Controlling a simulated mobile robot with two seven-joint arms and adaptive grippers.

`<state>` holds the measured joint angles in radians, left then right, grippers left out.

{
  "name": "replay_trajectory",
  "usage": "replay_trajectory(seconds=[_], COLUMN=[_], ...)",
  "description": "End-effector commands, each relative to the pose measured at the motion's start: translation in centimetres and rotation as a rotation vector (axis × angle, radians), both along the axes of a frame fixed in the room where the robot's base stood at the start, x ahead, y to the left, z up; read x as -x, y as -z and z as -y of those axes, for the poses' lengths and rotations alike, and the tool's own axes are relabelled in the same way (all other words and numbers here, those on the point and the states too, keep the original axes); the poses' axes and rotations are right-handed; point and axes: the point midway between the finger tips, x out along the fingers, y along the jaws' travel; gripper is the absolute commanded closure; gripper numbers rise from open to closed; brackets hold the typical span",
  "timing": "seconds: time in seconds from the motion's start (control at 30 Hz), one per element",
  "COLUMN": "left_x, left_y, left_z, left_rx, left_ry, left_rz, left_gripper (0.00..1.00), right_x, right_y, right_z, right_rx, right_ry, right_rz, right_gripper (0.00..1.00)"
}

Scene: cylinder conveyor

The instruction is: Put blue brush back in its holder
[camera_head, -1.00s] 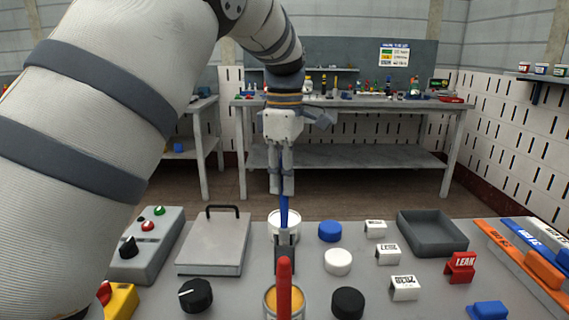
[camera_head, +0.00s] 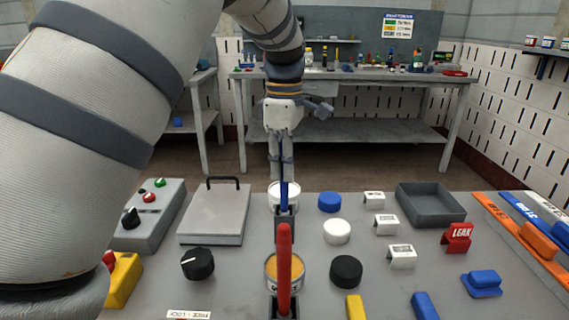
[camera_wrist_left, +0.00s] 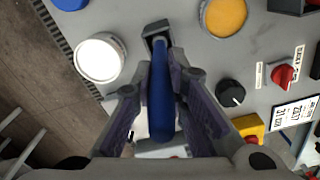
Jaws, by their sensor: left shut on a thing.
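My left gripper (camera_head: 282,172) is shut on the blue brush (camera_head: 284,197) and holds it upright over the far side of the worktop. The brush's lower end meets a dark holder (camera_head: 285,230) in the head view. In the left wrist view the blue handle (camera_wrist_left: 161,95) lies between the fingers, its far end at the open mouth of the holder (camera_wrist_left: 156,28). I cannot tell how deep it sits. My right gripper is not in view.
A white can (camera_head: 275,199) stands close behind the holder. A red brush (camera_head: 284,262) stands in front, by a can of orange-yellow content (camera_head: 270,272). Caps, labelled blocks and a grey tray (camera_head: 432,216) lie to the right; a hinged plate (camera_head: 213,215) lies left.

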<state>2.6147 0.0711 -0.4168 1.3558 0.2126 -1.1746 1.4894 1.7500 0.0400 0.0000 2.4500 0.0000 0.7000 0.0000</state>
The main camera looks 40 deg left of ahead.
Motion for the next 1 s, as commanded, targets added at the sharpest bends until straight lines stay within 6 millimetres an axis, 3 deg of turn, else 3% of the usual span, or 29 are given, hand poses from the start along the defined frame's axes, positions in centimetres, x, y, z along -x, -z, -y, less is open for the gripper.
replay_trajectory(seconds=[0.43, 0.47, 0.53, 0.57, 0.87, 1.0], left_x=[0.0, 0.0, 0.0, 0.0, 0.0, -0.1], left_y=[0.9, 0.9, 0.9, 0.9, 0.7, -1.9], left_z=[0.0, 0.0, 0.0, 0.0, 0.0, -0.1], left_rx=[0.000, 0.000, 0.000, 0.000, 0.000, -0.002], left_ry=[0.000, 0.000, 0.000, 0.000, 0.000, 0.000], left_rz=[-0.001, -0.001, -0.001, -0.001, 0.001, 0.006], left_gripper=[1.00, 0.82, 0.66, 0.63, 0.63, 0.63], right_x=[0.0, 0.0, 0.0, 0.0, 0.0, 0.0], right_y=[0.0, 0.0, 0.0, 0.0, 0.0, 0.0], right_z=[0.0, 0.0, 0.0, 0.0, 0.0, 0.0], right_rx=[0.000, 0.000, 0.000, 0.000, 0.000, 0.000], right_ry=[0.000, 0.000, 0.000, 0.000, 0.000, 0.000], right_rz=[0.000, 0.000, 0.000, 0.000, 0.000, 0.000], right_gripper=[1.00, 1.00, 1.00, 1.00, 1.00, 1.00])
